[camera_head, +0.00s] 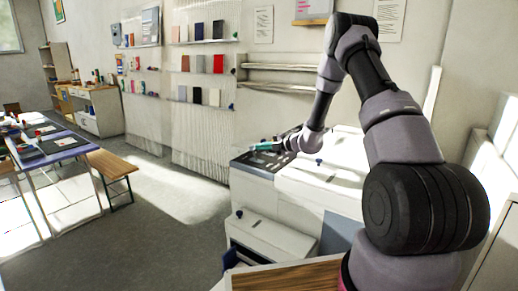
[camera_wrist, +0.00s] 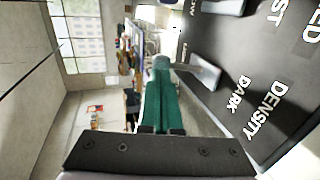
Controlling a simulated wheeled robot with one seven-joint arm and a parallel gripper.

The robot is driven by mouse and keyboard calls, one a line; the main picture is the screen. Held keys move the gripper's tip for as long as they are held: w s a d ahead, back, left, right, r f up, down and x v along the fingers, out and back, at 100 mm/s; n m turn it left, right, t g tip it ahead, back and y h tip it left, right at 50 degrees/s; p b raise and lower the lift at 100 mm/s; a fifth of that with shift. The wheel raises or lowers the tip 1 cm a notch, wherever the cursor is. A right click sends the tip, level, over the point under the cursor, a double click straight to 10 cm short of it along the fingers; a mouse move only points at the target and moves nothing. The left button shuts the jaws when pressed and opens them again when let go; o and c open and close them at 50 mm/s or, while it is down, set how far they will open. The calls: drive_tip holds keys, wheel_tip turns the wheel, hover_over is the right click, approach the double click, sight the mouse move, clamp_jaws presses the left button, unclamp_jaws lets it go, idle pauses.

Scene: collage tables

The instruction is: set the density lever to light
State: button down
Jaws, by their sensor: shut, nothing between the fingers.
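The dark control panel (camera_wrist: 235,60) fills the right of the wrist view, with the words DENSITY and DARK on it, turned sideways. A grey lever (camera_wrist: 205,72) sticks out at the panel's left edge, near the word DARK. My gripper (camera_wrist: 160,65) has its green fingers together and empty; their tips are right beside the lever's end, and I cannot tell whether they touch it. Small lettering beyond the lever is too small to read. In the head view my gripper (camera_head: 262,146) is low over the panel (camera_head: 264,161) on the white machine.
A second grey lever (camera_wrist: 225,5) is at the top of the wrist view. The white machine's lid (camera_head: 335,165) lies right of the panel. A wall rack with booklets (camera_head: 200,63) stands behind. The floor (camera_head: 160,230) to the left is clear.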

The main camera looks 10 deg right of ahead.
drive_tip(key=w+r+v, duration=0.1)
drive_tip(key=r+v, duration=0.1)
drive_tip(key=v, duration=1)
drive_tip(key=s+a+r+n+g, duration=0.3)
drive_tip(key=s+a+r+n, duration=0.1)
drive_tip(key=s+r+n, duration=0.5)
drive_tip(key=s+a+r+n+g, duration=0.35)
drive_tip(key=s+r+n, duration=0.45)
drive_tip(key=n, duration=0.3)
drive_tip(key=s+d+r+n+t+h, duration=0.1)
drive_tip(key=s+d+r+n+h, duration=0.2)
drive_tip(key=s+n, duration=0.7)
drive_tip(key=s+d+r+n+t+h, duration=0.2)
drive_tip(key=s+d+r+n+h, duration=0.1)
drive_tip(key=s+n, duration=0.7)
drive_tip(key=shift+s+d+r+n+h, duration=0.2)
drive_tip(key=shift+r+n+h, duration=0.2)
drive_tip(key=shift+r+h, duration=0.6)
drive_tip(key=shift+f+t, duration=0.1)
drive_tip(key=shift+t, duration=0.15)
